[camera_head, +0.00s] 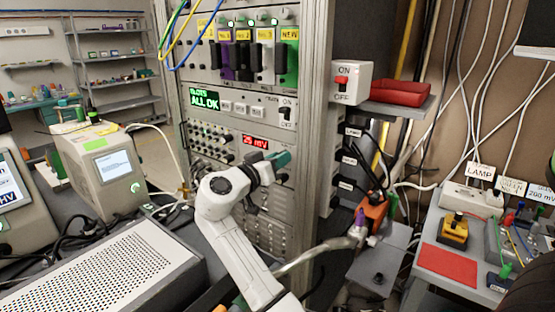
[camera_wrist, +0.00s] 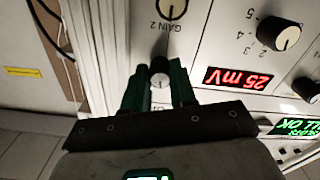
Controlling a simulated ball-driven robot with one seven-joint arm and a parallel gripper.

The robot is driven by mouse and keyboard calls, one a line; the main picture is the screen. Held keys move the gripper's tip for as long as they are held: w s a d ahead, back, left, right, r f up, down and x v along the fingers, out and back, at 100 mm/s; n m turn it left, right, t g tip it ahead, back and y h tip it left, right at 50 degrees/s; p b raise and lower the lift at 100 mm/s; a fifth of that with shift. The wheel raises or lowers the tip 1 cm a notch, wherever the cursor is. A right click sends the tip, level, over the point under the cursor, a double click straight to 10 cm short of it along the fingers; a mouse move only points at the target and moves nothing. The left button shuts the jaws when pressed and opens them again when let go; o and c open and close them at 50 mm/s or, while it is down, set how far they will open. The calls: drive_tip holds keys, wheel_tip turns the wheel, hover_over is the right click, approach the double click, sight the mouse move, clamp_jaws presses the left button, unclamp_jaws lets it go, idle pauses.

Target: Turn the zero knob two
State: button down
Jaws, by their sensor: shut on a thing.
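A small knob (camera_wrist: 160,72) with a pale front face and dark rim is on the white instrument panel in the wrist view. My gripper (camera_wrist: 158,80) has its green fingers on either side of it and is shut on it. A label just below the knob is mostly hidden by my gripper, so I cannot read its name. A red display (camera_wrist: 238,79) beside it reads 25 mV. In the head view my gripper (camera_head: 278,160) is at the rack panel, just below the same red display (camera_head: 254,142), and hides the knob.
A knob marked GAIN 2 (camera_wrist: 172,8) is close above the held one. A numbered dial (camera_wrist: 278,34) is further right. A green display (camera_head: 205,98) reads ALL OK. A perforated metal box (camera_head: 125,270) stands left of my arm, and the rack's upright (camera_head: 312,130) is close on the right.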

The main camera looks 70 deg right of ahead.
drive_tip(key=shift+w+r+n+p, duration=0.1)
drive_tip(key=shift+n+p, duration=5.5)
drive_tip(key=shift+n, duration=3.5)
drive_tip(key=c, duration=1.2)
unclamp_jaws()
drive_tip(key=b+v, duration=0.2)
drive_tip(key=v, duration=0.9)
drive_tip(key=shift+b, duration=0.35)
